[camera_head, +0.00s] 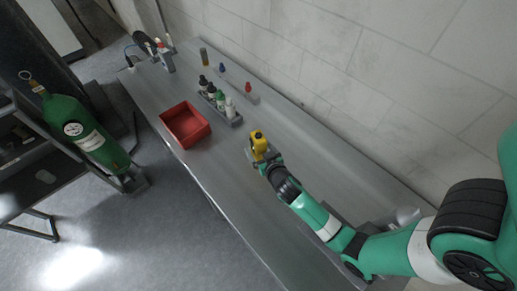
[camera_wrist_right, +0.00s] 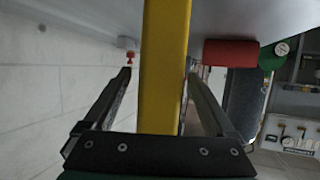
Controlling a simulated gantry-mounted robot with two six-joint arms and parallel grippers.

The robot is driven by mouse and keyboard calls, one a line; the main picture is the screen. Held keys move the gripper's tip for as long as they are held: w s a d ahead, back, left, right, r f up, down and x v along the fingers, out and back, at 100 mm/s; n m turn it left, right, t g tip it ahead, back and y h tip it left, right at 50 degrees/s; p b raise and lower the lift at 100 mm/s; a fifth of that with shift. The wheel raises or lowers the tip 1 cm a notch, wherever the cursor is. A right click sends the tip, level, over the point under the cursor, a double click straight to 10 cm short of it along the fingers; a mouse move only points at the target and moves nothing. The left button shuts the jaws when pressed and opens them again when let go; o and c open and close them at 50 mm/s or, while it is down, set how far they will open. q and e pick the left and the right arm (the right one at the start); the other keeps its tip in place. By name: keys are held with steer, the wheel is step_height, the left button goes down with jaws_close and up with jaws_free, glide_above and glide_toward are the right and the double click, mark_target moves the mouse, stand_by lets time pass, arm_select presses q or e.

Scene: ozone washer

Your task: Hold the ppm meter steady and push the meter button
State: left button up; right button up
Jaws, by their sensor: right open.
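The yellow ppm meter (camera_head: 259,142) stands on the grey bench in the head view, its dark upper part facing up. My right gripper (camera_head: 263,163) is at the meter, on its near side. In the right wrist view the yellow meter (camera_wrist_right: 165,60) runs between the two dark fingers of my right gripper (camera_wrist_right: 160,76). The fingers are apart, with a visible gap on the left side and a narrower one on the right. The meter button cannot be made out. My left gripper is not in view.
A red bin (camera_head: 186,125) and a rack of small bottles (camera_head: 220,103) stand farther along the bench (camera_head: 150,95). A small red item (camera_head: 249,88) and a blue item (camera_head: 222,68) are near the wall. A green gas cylinder (camera_head: 85,135) stands left of the bench.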

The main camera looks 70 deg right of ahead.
steer(key=shift+w+d+f, duration=0.15)
steer(key=shift+w+d, duration=0.1)
steer(key=shift+w, duration=0.05)
jaws_close()
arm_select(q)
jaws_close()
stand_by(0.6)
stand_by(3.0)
